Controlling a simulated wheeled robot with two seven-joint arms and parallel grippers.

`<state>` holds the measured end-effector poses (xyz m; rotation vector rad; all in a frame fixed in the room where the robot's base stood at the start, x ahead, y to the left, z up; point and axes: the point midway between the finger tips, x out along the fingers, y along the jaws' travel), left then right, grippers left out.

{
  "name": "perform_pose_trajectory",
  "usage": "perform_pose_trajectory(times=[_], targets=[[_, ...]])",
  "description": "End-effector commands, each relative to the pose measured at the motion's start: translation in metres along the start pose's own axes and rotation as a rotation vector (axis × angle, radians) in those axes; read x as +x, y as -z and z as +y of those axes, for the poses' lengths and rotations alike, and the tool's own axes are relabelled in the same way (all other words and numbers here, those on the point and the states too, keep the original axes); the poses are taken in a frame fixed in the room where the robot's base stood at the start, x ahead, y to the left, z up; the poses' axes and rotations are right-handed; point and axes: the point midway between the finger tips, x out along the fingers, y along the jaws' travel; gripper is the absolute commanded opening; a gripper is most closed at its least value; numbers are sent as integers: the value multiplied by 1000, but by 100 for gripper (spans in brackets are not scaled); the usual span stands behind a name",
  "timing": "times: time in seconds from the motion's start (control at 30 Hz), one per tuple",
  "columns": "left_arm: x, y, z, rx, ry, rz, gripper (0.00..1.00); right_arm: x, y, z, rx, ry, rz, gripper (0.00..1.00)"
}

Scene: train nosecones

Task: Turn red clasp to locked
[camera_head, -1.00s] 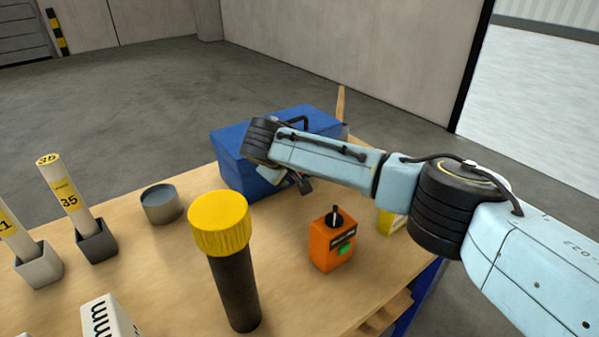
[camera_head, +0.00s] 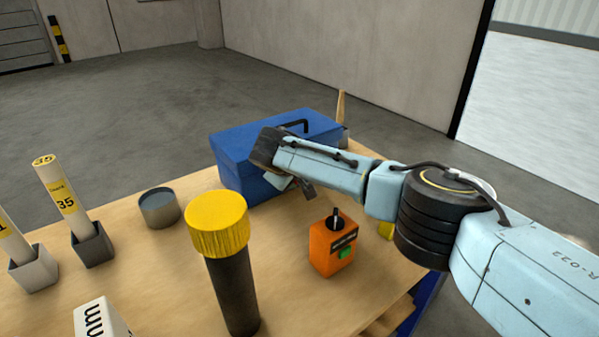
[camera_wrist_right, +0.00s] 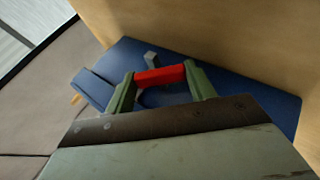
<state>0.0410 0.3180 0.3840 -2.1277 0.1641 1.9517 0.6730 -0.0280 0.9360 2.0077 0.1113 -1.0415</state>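The blue toolbox (camera_head: 235,160) stands at the back of the wooden table, with its handle on top. My right gripper (camera_head: 302,186) is low at the toolbox's near side, partly hidden by my wrist. In the right wrist view, the red clasp (camera_wrist_right: 160,76) lies across the gap between the two green fingers of my right gripper (camera_wrist_right: 160,78), against the blue toolbox (camera_wrist_right: 250,92). The fingers are wide apart, one at each end of the clasp. Whether they touch it is unclear. In the head view the clasp is hidden. My left gripper is not in view.
An orange box (camera_head: 333,245) with a black knob stands in front of my right forearm. A yellow-capped black cylinder (camera_head: 225,260), a grey round tin (camera_head: 160,208) and labelled tubes in holders (camera_head: 92,245) stand nearer and left.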

Motion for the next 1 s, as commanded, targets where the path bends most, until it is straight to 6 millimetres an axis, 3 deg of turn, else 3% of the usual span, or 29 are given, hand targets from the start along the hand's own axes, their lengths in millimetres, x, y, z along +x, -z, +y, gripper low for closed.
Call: perform_pose_trajectory(times=[0.03, 0.1, 0.27, 0.43, 0.73, 1.0], targets=[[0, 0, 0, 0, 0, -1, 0, 0, 0, 0, 0, 0, 0, 41], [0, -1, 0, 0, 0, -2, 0, 0, 0, 0, 0, 0, 0, 32], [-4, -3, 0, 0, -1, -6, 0, -1, 0, 0, 6, 14, -1, 32], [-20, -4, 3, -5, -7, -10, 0, -3, 1, 3, 37, 85, -3, 32], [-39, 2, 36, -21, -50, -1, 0, 0, 0, 5, 111, 261, -4, 32], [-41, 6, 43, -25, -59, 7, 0, 1, -1, 5, 144, 344, -2, 32]])
